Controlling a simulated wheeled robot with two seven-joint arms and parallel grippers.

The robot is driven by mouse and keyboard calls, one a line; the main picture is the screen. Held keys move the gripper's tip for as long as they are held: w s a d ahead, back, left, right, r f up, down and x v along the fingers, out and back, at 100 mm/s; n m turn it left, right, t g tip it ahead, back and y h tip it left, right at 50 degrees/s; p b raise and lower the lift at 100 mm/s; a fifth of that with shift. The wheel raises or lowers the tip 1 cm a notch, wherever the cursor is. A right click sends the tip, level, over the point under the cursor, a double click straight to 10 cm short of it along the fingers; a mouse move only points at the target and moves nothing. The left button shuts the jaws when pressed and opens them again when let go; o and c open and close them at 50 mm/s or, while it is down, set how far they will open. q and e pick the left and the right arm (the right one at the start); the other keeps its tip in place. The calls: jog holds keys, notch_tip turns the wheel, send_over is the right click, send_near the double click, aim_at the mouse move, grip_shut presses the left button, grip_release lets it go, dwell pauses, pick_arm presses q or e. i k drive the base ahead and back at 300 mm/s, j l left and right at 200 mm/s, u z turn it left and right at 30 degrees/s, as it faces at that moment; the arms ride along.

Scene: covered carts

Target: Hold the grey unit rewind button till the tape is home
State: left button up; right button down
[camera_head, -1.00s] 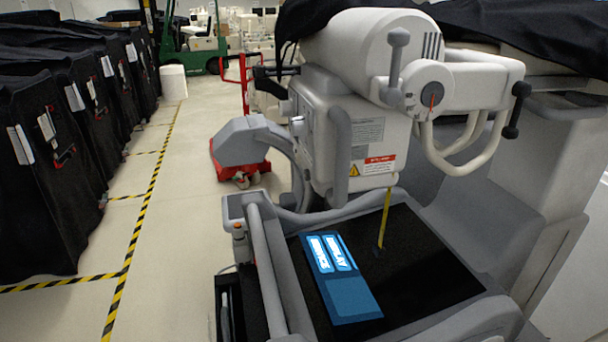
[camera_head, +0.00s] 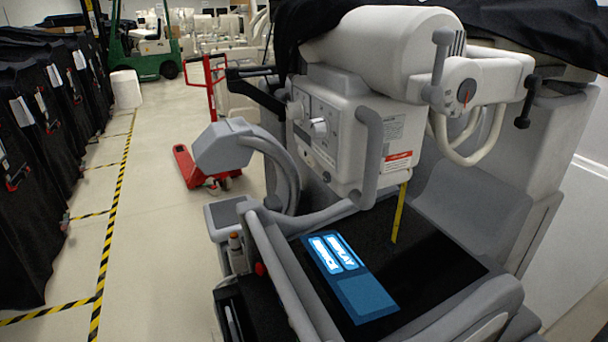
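The grey unit (camera_head: 345,135) is a large pale grey machine with a boxy head, knobs on its front face and a thick handle. A yellow tape (camera_head: 399,213) hangs out from under the head, down to the black tray surface (camera_head: 440,262). I cannot make out the rewind button among the small controls on the head. A blue panel (camera_head: 365,297) with two lit white labels lies on the tray. Neither of my grippers shows in the view.
Black covered carts (camera_head: 35,200) line the left side. Yellow-black striped tape (camera_head: 112,235) marks the clear pale floor. A red pallet jack (camera_head: 200,165) stands behind the unit, and a green forklift (camera_head: 150,55) is further back.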

aim_at(327, 177)
jog(key=j+z, duration=0.25)
jog(key=j, duration=0.6)
jog(key=j+z, duration=0.3)
jog(key=j, duration=0.55)
jog(key=k, duration=0.05)
